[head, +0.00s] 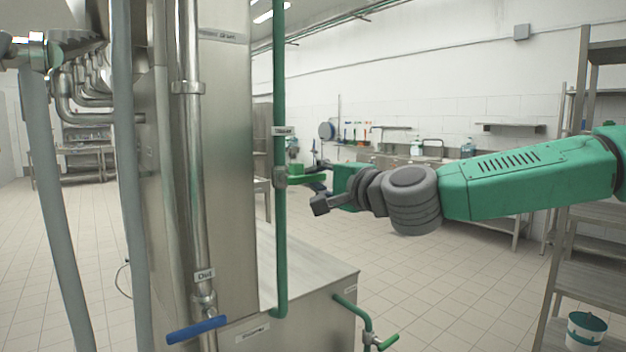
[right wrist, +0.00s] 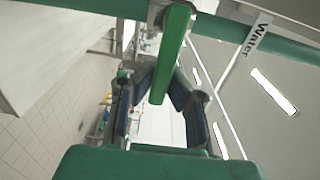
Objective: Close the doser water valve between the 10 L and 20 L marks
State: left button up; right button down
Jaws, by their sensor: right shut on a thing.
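The green water pipe (head: 279,100) runs upright beside the steel machine, with a small label reading "Water" in the right wrist view (right wrist: 256,38). Its valve has a green lever handle (head: 303,180) that sticks out to the right, roughly square to the pipe. My right gripper (head: 318,184) is at the free end of this handle. In the right wrist view the handle (right wrist: 174,55) reaches between the two fingers of the gripper (right wrist: 160,105), which is shut on it. No 10 L or 20 L marks can be read. My left gripper is out of view.
A rack (head: 580,215) and a bucket (head: 586,330) are at the right. Open tiled floor lies behind.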

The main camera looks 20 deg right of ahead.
jog(key=c, duration=1.6)
grip_release()
jog(key=shift+f, duration=0.3)
jog(key=shift+o, duration=0.3)
jog(key=shift+d+r, duration=0.1)
jog(key=shift+d, duration=0.1)
jog(key=shift+d, duration=0.1)
jog(key=v, duration=1.2)
